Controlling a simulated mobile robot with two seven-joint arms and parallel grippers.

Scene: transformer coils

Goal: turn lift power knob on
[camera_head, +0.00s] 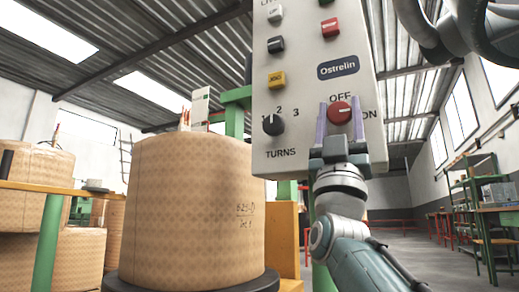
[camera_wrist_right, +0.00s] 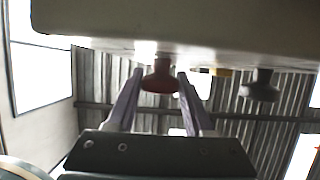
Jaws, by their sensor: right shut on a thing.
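The red lift power knob (camera_head: 340,112) is on the lower right of the light control panel (camera_head: 301,149). OFF is printed above it and ON to its right. A short pale mark on its face looks roughly level. My right gripper (camera_head: 340,106) is shut on the knob, with one purple finger on each side. In the right wrist view, the knob (camera_wrist_right: 161,78) sticks out from the panel between the two fingertips. My left gripper is not in view.
A black TURNS knob (camera_head: 273,125) sits left of the red knob, with coloured buttons above. A large wrapped coil (camera_head: 190,210) stands left of the panel. More coils (camera_head: 30,190) are at the far left. Shelving (camera_head: 474,190) is at the right, with open floor between.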

